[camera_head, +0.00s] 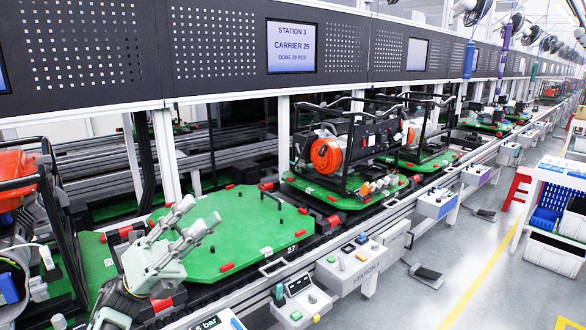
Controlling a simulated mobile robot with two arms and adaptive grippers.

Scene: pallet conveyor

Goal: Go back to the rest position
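My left gripper (201,210) is at the lower left, over the left part of an empty green carrier plate (250,235) numbered 27. Its two fingers are apart with nothing between them. I cannot tell exactly how high it is above the plate. My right gripper is not in view.
An orange-and-black machine in a frame (345,150) stands on the carrier to the right. Another orange machine (18,180) is at the left edge. Button boxes (350,262) line the conveyor's front. A shelf rack with bins (555,215) stands right; the aisle floor (470,275) is mostly clear.

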